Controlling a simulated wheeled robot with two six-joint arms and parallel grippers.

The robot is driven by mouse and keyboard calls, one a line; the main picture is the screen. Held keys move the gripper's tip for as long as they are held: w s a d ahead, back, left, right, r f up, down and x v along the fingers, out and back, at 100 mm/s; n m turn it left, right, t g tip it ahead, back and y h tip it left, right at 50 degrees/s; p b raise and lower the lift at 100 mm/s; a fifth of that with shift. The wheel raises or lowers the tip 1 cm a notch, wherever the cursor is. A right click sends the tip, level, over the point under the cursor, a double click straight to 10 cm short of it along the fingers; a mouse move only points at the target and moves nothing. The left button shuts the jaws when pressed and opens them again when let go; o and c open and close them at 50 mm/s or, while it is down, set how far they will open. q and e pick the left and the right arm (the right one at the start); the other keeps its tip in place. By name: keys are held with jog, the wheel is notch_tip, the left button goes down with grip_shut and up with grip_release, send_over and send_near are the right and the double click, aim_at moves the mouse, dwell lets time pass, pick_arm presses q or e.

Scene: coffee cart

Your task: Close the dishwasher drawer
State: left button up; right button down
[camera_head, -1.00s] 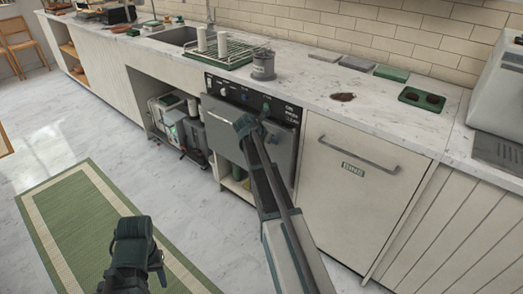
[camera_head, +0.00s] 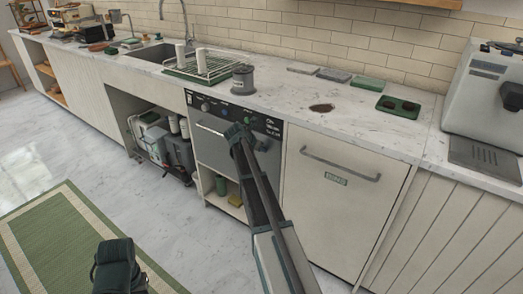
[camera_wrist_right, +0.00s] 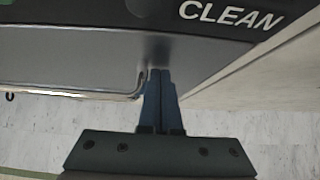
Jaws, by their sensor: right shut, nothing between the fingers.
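The dishwasher drawer (camera_head: 212,150) has a grey front with a bar handle, below a black control panel (camera_head: 225,112) with dials and the word CLEAN. The drawer front looks about flush with the counter fronts. My right gripper (camera_head: 238,131) is shut and empty, at the upper right part of the drawer front. In the right wrist view, its fingertips (camera_wrist_right: 158,80) point at the grey front, beside the handle's right end and below the panel. Contact cannot be told. My arm hides the drawer's right side. My left gripper (camera_head: 117,268) is low in the head view; its fingers cannot be made out.
A cabinet door marked BINS (camera_head: 340,190) is right of the dishwasher. An open bay (camera_head: 160,135) with machinery is to its left, and an open shelf (camera_head: 228,195) is below. A dish rack (camera_head: 205,68) and grey canister (camera_head: 243,78) stand on the counter above.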

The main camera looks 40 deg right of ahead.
jog(key=a+f+p+v, duration=0.2)
jog(key=p+v, duration=0.5)
jog(key=v, duration=0.5)
jog(key=shift+s+a+r, duration=0.25)
jog(key=shift+s+r, duration=0.05)
jog(key=shift+s, duration=0.2)
jog(key=s+a+f+m+y, duration=0.2)
jog(key=s+a+m, duration=0.35)
jog(key=a, duration=0.55)
jog(key=s+a+f+m+y, duration=0.2)
jog(key=s+a+m, duration=0.3)
jog(key=a, duration=0.7)
jog(key=s+a+f+m+g+y, duration=0.25)
jog(key=s+a+m, duration=0.45)
jog(key=s+a, duration=0.85)
notch_tip(320, 180, up, 16)
jog(key=s+p, duration=0.1)
jog(key=p, duration=1.4)
jog(key=shift+s+f+m+g+y, duration=0.2)
jog(key=shift+s+m+g+y, duration=0.05)
jog(key=shift+m+g+y, duration=0.1)
